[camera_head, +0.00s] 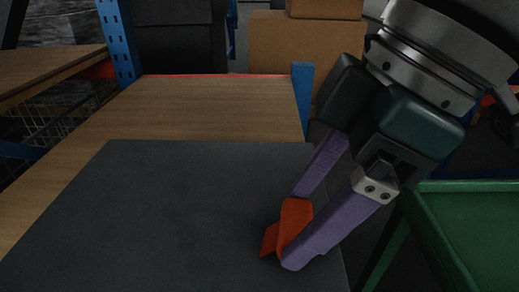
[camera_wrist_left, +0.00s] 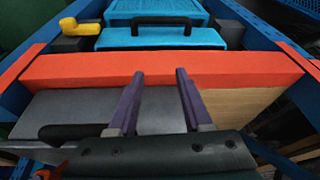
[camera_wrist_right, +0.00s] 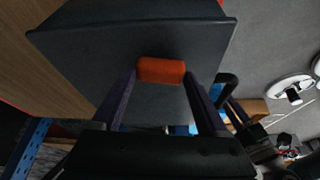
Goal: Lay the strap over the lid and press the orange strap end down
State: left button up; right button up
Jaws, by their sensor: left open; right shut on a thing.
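The orange strap end (camera_head: 293,216) is held between the purple fingers of my right gripper (camera_head: 293,232), which is shut on it. It appears over the right part of a dark grey slab (camera_head: 150,215); the height between them is hard to judge. In the right wrist view the strap end (camera_wrist_right: 161,70) sits between the fingertips, with the slab (camera_wrist_right: 130,40) behind. I cannot tell whether this slab is the lid. The rest of the strap is not distinguishable. My left gripper (camera_wrist_left: 158,76) is open and empty, in front of an orange beam (camera_wrist_left: 230,70), outside the head view.
A wooden shelf board (camera_head: 215,100) lies beneath and beyond the slab. A green bin (camera_head: 475,220) stands at the right. A blue tank (camera_wrist_left: 160,38) with a black handle and a yellow lever (camera_wrist_left: 80,27) are beyond the beam. Cardboard boxes (camera_head: 300,40) stand at the back.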

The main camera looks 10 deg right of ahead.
jog(key=shift+f+b, duration=0.3)
jog(key=shift+f, duration=0.15)
jog(key=shift+d+f, duration=0.1)
jog(key=shift+f, duration=0.4)
dwell(0.6)
jog(key=o, duration=1.4)
jog(key=shift+c, duration=0.2)
jog(key=shift+r, duration=0.1)
